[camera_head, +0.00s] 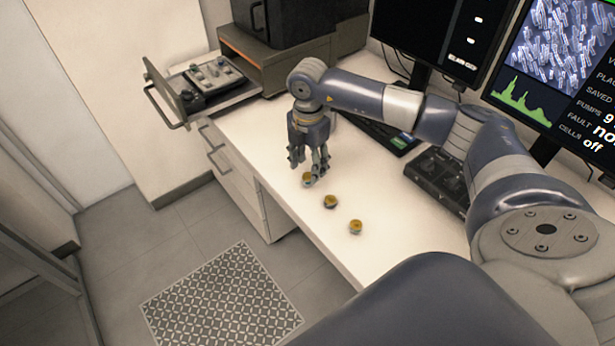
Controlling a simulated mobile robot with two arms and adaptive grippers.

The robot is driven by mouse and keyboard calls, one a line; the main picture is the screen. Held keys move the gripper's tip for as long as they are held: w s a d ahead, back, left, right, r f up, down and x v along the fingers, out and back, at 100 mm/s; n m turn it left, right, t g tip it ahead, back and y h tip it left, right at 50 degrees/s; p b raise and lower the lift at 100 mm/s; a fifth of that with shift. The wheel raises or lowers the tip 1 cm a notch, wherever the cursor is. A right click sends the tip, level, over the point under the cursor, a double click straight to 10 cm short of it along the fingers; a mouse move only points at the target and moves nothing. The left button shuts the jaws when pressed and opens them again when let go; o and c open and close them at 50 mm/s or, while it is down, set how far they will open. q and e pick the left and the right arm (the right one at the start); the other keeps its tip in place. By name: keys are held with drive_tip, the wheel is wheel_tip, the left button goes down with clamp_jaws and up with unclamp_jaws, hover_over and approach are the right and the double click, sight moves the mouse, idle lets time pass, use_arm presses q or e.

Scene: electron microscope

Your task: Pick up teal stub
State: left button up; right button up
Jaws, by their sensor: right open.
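Three small round stubs with gold-brown tops stand in a row on the white desk (390,222). The nearest stub (356,227) and the middle stub (330,202) are clear of the gripper. The far stub (307,180) is partly hidden by the fingers of my right gripper (313,178). That gripper points down with its fingers open, right at the far stub; I cannot tell whether they touch it. The stubs are too small for me to tell which is teal. My left gripper is not in view.
An open drawer (185,122) with a tray of small parts (212,78) sticks out at the back left. A keyboard (378,132), a dark control panel (437,180) and monitors (545,75) stand at the right. The desk's front edge lies close left of the stubs.

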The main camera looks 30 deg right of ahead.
sight(307, 175)
drive_tip(key=f, duration=0.2)
drive_tip(key=f+p, duration=0.1)
drive_tip(key=f, duration=0.1)
drive_tip(key=shift+w+f, duration=0.2)
drive_tip(key=shift+f, duration=0.3)
drive_tip(key=shift+w+f, duration=0.1)
drive_tip(key=shift+c, duration=0.6)
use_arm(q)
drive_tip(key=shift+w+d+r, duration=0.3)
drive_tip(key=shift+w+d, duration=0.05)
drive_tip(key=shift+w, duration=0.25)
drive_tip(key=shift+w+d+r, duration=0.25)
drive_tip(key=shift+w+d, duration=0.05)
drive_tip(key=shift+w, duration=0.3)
use_arm(e)
drive_tip(key=c, duration=0.9)
